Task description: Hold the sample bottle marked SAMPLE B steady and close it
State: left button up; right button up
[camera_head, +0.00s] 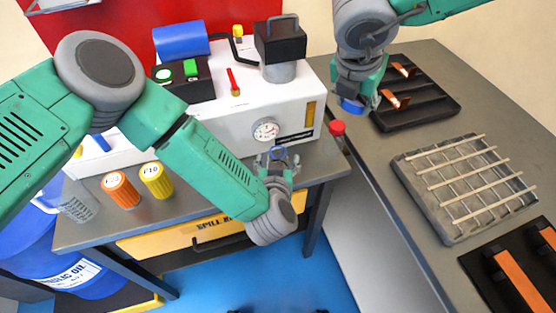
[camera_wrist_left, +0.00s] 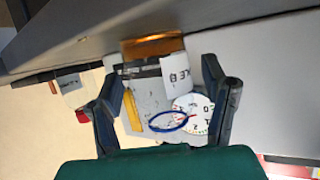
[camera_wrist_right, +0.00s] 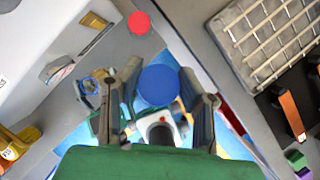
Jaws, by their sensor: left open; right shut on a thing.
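The sample bottle (camera_wrist_left: 174,76) is clear with amber liquid and a white label, of which "LE B" can be read in the left wrist view. Its open mouth shows a blue ring (camera_head: 278,153). My left gripper (camera_head: 277,168) is open, with its fingers on either side of the bottle; contact cannot be made out. My right gripper (camera_wrist_right: 158,95) is shut on a blue cap (camera_wrist_right: 158,85). In the head view, the blue cap (camera_head: 351,105) is up and to the right of the bottle, apart from it.
A white machine with a gauge (camera_head: 265,130) is behind. Orange (camera_head: 121,190) and yellow (camera_head: 157,180) jars stand left. A black tray (camera_head: 425,105) and a gridded block (camera_head: 465,188) lie on the right counter.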

dwell(0.3)
pick_arm(q)
jog(key=c, duration=1.4)
jog(key=shift+r, duration=0.1)
notch_tip(320, 180, up, 10)
pick_arm(e)
jog(key=shift+r, duration=0.25)
pick_arm(q)
jog(key=o, duration=0.6)
grip_shut()
